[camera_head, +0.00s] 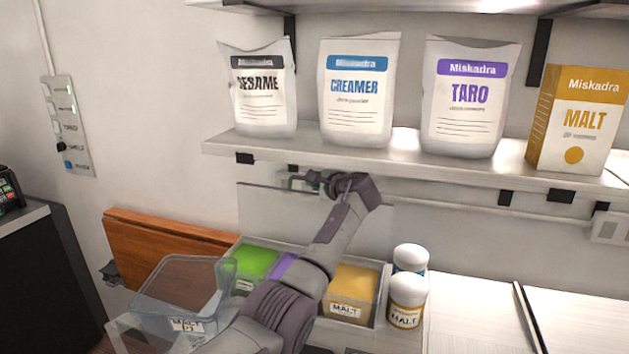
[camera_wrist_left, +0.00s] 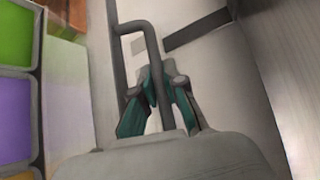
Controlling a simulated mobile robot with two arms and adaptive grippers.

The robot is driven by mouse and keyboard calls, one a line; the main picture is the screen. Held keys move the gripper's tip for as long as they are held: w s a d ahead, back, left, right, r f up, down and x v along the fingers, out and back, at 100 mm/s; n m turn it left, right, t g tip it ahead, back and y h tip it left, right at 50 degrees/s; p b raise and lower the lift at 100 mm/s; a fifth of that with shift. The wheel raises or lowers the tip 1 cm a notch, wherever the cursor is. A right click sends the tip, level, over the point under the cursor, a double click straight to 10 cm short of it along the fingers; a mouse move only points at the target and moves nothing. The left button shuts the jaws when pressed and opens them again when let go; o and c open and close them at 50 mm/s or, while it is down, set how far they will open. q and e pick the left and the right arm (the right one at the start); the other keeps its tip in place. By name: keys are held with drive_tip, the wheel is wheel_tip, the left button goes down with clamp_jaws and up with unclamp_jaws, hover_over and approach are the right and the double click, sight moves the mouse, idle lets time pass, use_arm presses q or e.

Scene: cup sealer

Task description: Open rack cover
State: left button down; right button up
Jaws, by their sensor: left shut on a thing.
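The rack cover (camera_head: 270,212) is a clear panel standing about upright behind the rack (camera_head: 384,285), near the wall and below the shelf. The rack's green, purple and yellow compartments are uncovered, with my arm crossing the purple one. My left gripper (camera_head: 326,180) is at the cover's top edge, by its grey handle (camera_head: 297,181). In the left wrist view, the teal-padded fingers of my left gripper (camera_wrist_left: 158,82) are closed on the handle bar (camera_wrist_left: 151,45). My right gripper is not in view.
A shelf (camera_head: 400,155) with several powder packs hangs just above my left gripper. A clear container (camera_head: 180,295) stands left of the rack. White-lidded malt jars (camera_head: 406,300) stand at its right. A wooden board (camera_head: 165,250) is behind at the left.

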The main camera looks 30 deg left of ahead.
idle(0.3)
use_arm(q)
drive_tip(key=c, duration=1.2)
unclamp_jaws()
drive_tip(key=shift+d, duration=0.15)
drive_tip(key=v, duration=1.2)
